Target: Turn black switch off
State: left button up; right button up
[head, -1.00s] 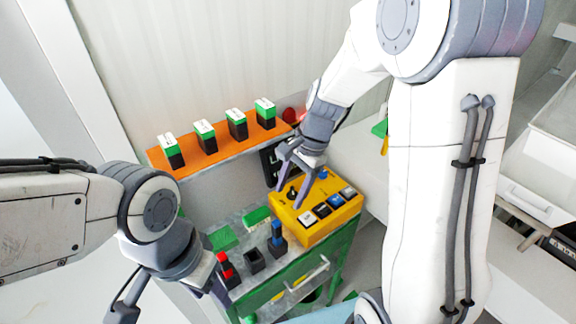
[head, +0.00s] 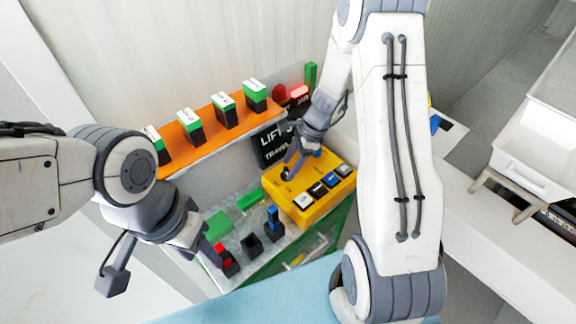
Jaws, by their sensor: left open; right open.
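The yellow control box (head: 309,208) stands on the grey bench top. The black switch (head: 285,175) is on its top near the left edge, mostly covered by my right gripper. My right gripper (head: 291,168) points down at this switch with its fingers open; I cannot tell whether they touch it. A blue knob (head: 318,153) is just behind the gripper on the same box. White, black and blue push buttons line its front edge, including a black button (head: 318,190). My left gripper (head: 163,267) is open and empty at the left, with one finger near a red-topped black block.
An orange shelf (head: 208,145) behind holds several green, white and black blocks. The red-topped block (head: 226,262), a black holder (head: 252,246) and a blue-topped block (head: 273,225) stand left of the box. A black sign (head: 270,148) is behind it.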

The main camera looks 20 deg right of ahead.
jog(key=shift+x, duration=0.8)
grip_shut()
jog(key=shift+m, duration=0.3)
jog(key=m+t+b, duration=0.1)
jog(key=m+b, duration=0.1)
jog(key=shift+f+m+h, duration=0.1)
jog(key=shift+m+h, duration=0.2)
jog(key=shift+m, duration=0.1)
jog(key=m+b, duration=0.1)
jog(key=m+t+b, duration=0.1)
jog(key=m, duration=0.1)
jog(key=shift+s+a+m+h, duration=0.15)
jog(key=shift+m+h, duration=0.15)
jog(key=shift+h, duration=0.1)
jog(key=shift+a+m+t+h+b, duration=0.1)
jog(key=shift+m+t+h+b, duration=0.35)
jog(key=shift+m, duration=0.8)
jog(key=shift+m+t+h+b, duration=0.35)
jog(key=shift+m+b, duration=0.15)
jog(key=shift+m, duration=0.75)
